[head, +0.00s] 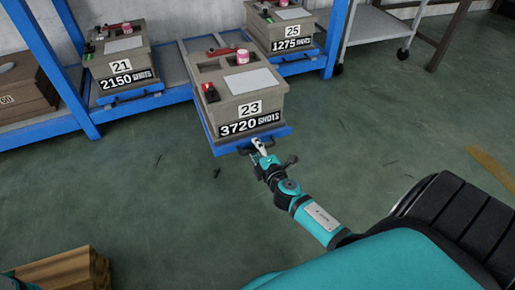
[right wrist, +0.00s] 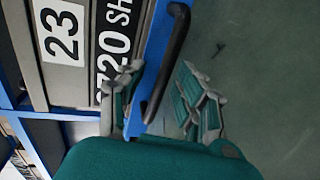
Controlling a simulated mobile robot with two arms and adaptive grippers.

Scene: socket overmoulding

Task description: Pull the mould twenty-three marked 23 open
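The mould marked 23 (head: 252,88) is a grey-brown block with "3720 SHOTS" on its front. It rests on a blue tray (head: 251,141) that sticks out from the shelf, well forward of its neighbours. The tray's black handle (right wrist: 168,55) runs along its front edge. My right gripper (head: 259,145) is at this handle. In the right wrist view, the gripper's fingers (right wrist: 160,85) stand apart, one on each side of the handle bar, with visible gaps; the 23 label also shows there.
Mould 21 (head: 122,72) and mould 25 (head: 284,35) sit on the blue shelf (head: 172,75) to either side. A grey wheeled table (head: 380,22) stands at the upper right. A wooden object (head: 62,272) lies at the lower left. The green floor before the mould is clear.

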